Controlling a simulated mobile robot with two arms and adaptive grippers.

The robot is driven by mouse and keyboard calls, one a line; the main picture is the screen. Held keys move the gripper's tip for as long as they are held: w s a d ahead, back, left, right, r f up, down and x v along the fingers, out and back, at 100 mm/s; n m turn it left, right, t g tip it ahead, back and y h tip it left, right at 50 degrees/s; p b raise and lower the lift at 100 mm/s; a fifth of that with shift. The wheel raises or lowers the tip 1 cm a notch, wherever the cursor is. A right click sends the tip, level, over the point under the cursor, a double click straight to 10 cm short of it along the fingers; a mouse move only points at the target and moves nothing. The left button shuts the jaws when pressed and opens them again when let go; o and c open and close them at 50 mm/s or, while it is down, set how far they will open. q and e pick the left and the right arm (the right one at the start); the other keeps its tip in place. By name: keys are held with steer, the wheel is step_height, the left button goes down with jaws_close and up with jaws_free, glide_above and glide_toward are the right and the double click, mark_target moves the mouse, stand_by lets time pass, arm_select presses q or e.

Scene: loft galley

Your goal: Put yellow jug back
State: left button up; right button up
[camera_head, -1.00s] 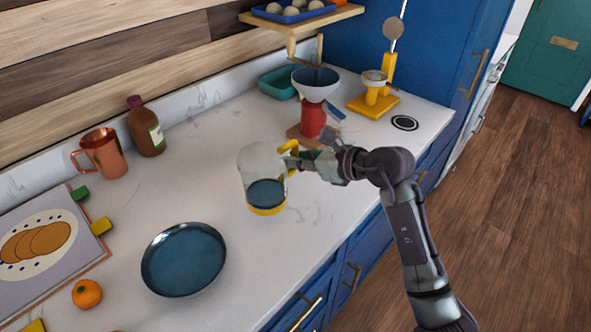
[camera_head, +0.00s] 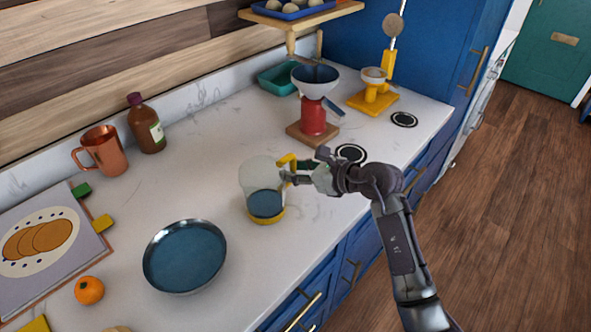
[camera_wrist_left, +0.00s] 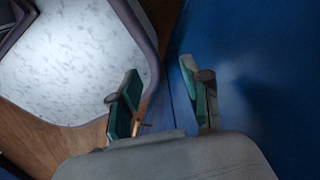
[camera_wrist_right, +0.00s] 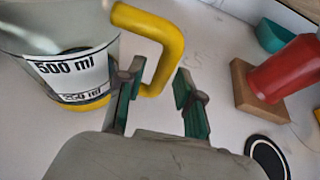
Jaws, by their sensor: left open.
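The yellow jug (camera_head: 264,205) is a clear measuring jug with a yellow base and handle and blue showing low in it. It stands upright on the white counter, right of the blue plate. In the right wrist view, the jug's label (camera_wrist_right: 75,75) reads 500 ml, and the yellow handle (camera_wrist_right: 172,45) reaches in beside the left finger. My right gripper (camera_wrist_right: 158,95) is open at the handle; it also shows in the head view (camera_head: 290,175). My left gripper (camera_wrist_left: 160,95) is open and empty, seen only in its wrist view, by a blue surface.
A red stand with a bowl (camera_head: 313,115) is behind the jug. A round black-rimmed mat (camera_head: 350,153) lies behind the right gripper, another (camera_head: 404,119) farther right. The blue plate (camera_head: 185,256), orange (camera_head: 89,290), copper mug (camera_head: 103,152) and brown bottle (camera_head: 147,125) are left.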

steer(key=shift+r, duration=0.3)
steer(key=b+v, duration=0.1)
steer(key=v, duration=1.1)
steer(key=shift+f+b, duration=0.15)
steer(key=shift+b, duration=0.2)
steer(key=shift+s, duration=0.1)
